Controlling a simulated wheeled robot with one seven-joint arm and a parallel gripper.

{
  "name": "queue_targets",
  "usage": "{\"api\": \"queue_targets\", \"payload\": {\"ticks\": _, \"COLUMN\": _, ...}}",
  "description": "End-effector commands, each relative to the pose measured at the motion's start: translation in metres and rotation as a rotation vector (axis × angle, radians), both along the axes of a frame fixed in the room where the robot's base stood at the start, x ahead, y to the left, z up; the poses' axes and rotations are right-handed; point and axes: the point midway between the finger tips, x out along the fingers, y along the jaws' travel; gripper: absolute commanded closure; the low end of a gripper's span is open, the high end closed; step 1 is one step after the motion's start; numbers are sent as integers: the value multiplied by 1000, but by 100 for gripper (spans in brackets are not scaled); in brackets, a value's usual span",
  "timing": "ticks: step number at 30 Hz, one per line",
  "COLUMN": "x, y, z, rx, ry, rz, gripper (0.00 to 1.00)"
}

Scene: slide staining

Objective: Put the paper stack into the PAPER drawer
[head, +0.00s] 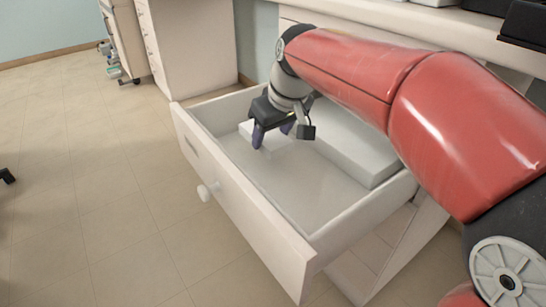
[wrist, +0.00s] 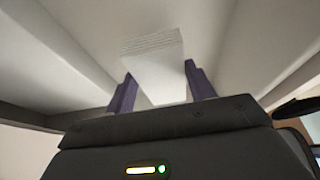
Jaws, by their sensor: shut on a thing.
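The paper stack (wrist: 155,62) is white with thin layered edges. In the wrist view it stands between the two purple fingers of my gripper (wrist: 160,92), which is shut on it. In the head view my gripper (head: 271,135) points down inside an open white drawer (head: 245,205). The white paper stack (head: 279,145) shows there beside the fingers, partly hidden by them. I cannot tell whether it touches the drawer floor. A grey plate sits on the drawer front, but no writing on it is readable.
A larger white block (head: 352,140) lies along the drawer's right side, partly behind my arm. Bare drawer floor shows in front of the gripper. The front has a round white knob (head: 208,191). A white counter (head: 430,30) runs above.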

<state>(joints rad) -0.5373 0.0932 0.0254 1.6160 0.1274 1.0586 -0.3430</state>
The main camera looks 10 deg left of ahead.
Motion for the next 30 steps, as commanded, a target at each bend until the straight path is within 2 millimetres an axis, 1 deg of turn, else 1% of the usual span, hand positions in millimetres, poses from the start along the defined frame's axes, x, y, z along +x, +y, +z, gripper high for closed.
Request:
{"api": "queue_targets", "payload": {"ticks": 1, "x": 0, "y": 0, "z": -5, "rx": 0, "ry": 1, "rz": 0, "gripper": 72}}
{"api": "queue_targets", "payload": {"ticks": 5, "x": 0, "y": 0, "z": -12, "rx": 0, "ry": 0, "rz": 0, "gripper": 72}}
{"api": "queue_targets", "payload": {"ticks": 12, "x": 0, "y": 0, "z": -47, "rx": 0, "ry": 1, "rz": 0, "gripper": 72}}
{"api": "queue_targets", "payload": {"ticks": 13, "x": 0, "y": 0, "z": -49, "rx": 1, "ry": 1, "rz": 0, "gripper": 72}}
{"api": "queue_targets", "payload": {"ticks": 21, "x": 0, "y": 0, "z": -50, "rx": 1, "ry": -1, "rz": 0, "gripper": 72}}
{"api": "queue_targets", "payload": {"ticks": 25, "x": 0, "y": 0, "z": -54, "rx": 0, "ry": 0, "rz": 0, "gripper": 72}}
{"api": "queue_targets", "payload": {"ticks": 26, "x": 0, "y": 0, "z": -53, "rx": 0, "ry": 0, "rz": 0, "gripper": 42}}
{"api": "queue_targets", "payload": {"ticks": 30, "x": 0, "y": 0, "z": -53, "rx": 0, "ry": 0, "rz": 0, "gripper": 24}}
